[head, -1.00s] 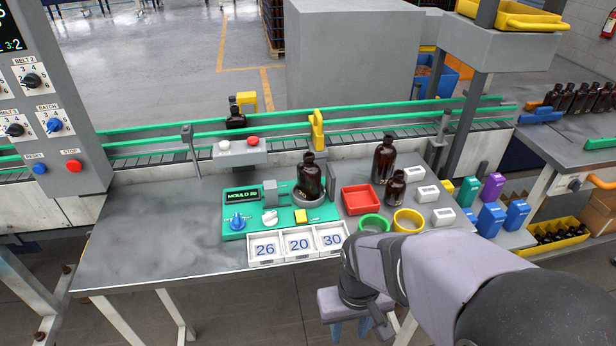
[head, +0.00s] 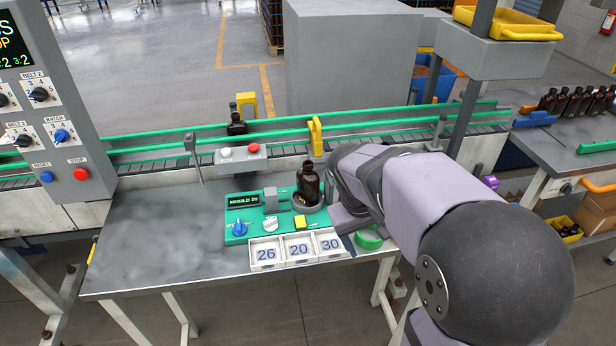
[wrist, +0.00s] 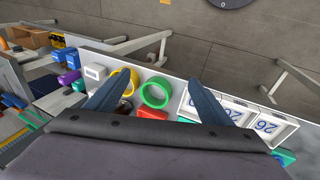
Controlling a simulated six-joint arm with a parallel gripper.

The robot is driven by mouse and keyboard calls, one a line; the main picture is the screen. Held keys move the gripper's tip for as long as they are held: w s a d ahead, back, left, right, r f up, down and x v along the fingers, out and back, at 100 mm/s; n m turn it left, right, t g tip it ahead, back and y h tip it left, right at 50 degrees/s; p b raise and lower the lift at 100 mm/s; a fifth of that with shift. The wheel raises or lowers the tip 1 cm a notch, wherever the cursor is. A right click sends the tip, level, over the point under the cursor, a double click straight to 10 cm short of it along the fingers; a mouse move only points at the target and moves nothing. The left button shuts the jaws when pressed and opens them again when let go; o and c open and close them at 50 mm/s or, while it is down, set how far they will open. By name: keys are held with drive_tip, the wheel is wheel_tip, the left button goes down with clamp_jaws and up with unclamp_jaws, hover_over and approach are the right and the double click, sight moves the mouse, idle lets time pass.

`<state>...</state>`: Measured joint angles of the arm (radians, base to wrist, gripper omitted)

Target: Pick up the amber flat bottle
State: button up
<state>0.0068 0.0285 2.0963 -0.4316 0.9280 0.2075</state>
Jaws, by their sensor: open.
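One amber bottle (head: 308,183) stands at a grey ring holder on the green mould station in the head view. Another dark bottle (head: 236,124) is on the conveyor behind. I cannot tell from their shape which bottle is the flat one. A small dark brown patch (wrist: 127,106) shows beside the left finger, too covered to identify.
Between the fingers lie a green ring (wrist: 155,92), a yellow ring (wrist: 123,82) and a red tray (wrist: 152,114). White numbered trays (head: 299,249) line the table's front edge. The table's left part is bare. A green-railed conveyor (head: 370,118) runs behind.

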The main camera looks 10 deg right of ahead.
sight(309, 162)
drive_tip(key=w+a+r+m+p, duration=0.1)
drive_tip(key=w+r+m+p, duration=0.35)
drive_tip(key=w, duration=0.45)
drive_tip(key=w+a+r+m+p, duration=0.1)
drive_tip(key=w+r+m+p, duration=0.3)
drive_tip(key=w, duration=0.5)
drive_tip(key=w+a+m+y, duration=0.1)
drive_tip(key=a, duration=0.1)
drive_tip(key=w+a+f+m+g+y+p, duration=0.1)
drive_tip(key=w+a, duration=0.1)
drive_tip(key=w+a+m+y, duration=0.1)
drive_tip(key=a, duration=0.1)
drive_tip(key=shift+w+a+f+y+p, duration=0.25)
drive_tip(key=shift+w+a+y+p, duration=0.05)
drive_tip(key=shift+w+a, duration=0.05)
drive_tip(key=shift+w+a+f+m, duration=0.1)
drive_tip(key=shift+a+f+m, duration=0.25)
drive_tip(key=shift+a, duration=0.2)
drive_tip(key=shift+f+p, duration=0.3)
drive_tip(key=shift+f, duration=0.7)
drive_tip(key=shift+s+a+f+p, duration=0.1)
drive_tip(key=shift+s+f+p, duration=0.1)
drive_tip(key=shift+f+p, duration=1.4)
drive_tip(key=shift+f, duration=1)
